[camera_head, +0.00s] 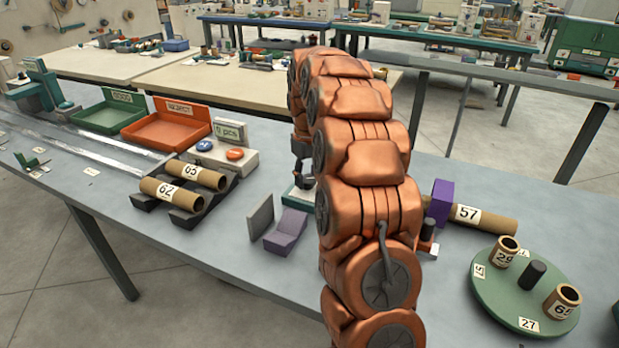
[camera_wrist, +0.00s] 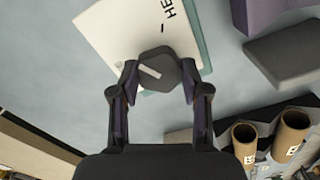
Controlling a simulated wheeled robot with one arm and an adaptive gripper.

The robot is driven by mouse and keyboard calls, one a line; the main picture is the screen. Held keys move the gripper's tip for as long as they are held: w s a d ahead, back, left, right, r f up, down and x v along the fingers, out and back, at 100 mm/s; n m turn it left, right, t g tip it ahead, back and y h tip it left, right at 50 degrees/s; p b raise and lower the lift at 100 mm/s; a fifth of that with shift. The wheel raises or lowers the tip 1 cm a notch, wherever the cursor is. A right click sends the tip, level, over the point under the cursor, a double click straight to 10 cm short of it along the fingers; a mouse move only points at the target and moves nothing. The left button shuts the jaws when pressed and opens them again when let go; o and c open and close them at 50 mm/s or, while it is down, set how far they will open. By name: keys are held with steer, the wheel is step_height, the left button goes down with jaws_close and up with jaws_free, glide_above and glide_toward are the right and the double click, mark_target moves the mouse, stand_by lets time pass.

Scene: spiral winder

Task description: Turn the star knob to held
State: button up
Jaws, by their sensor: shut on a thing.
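The star knob (camera_wrist: 160,64) is dark, with a pale bar on its top, and sits on a white plate (camera_wrist: 112,32) with a teal edge. My gripper (camera_wrist: 159,76) is shut on the knob, one finger on each side. The plate carries a black tick above the knob and black lettering starting "HE", cut off by the picture edge. The pale bar slants and does not line up with the tick. In the head view my gripper (camera_head: 303,178) is partly hidden by my arm, low over the plate (camera_head: 297,197); the knob is hidden there.
A grey block (camera_head: 260,216) and a purple block (camera_head: 286,232) stand left of the plate. Tubes 62 and 63 (camera_head: 172,190) lie on a dark cradle further left. Tube 57 (camera_head: 485,219) and a green turntable (camera_head: 490,290) are on the right.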

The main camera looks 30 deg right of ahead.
mark_target(307, 178)
steer(key=m, duration=0.3)
steer(key=m+b, duration=0.1)
steer(key=m, duration=0.2)
steer(key=shift+w+r+m, duration=0.1)
steer(key=shift+w+m, duration=0.1)
steer(key=shift+m, duration=0.1)
steer(key=m+b, duration=0.1)
steer(key=m, duration=0.4)
steer(key=shift+a, duration=0.1)
steer(key=shift+m, duration=0.4)
steer(key=o, duration=1)
steer(key=shift+a, duration=0.1)
steer(key=shift+o, duration=0.7)
steer(key=shift+s, duration=0.1)
steer(key=shift+r, duration=0.2)
step_height(307, 178, up, 12)
steer(key=shift+f, duration=0.25)
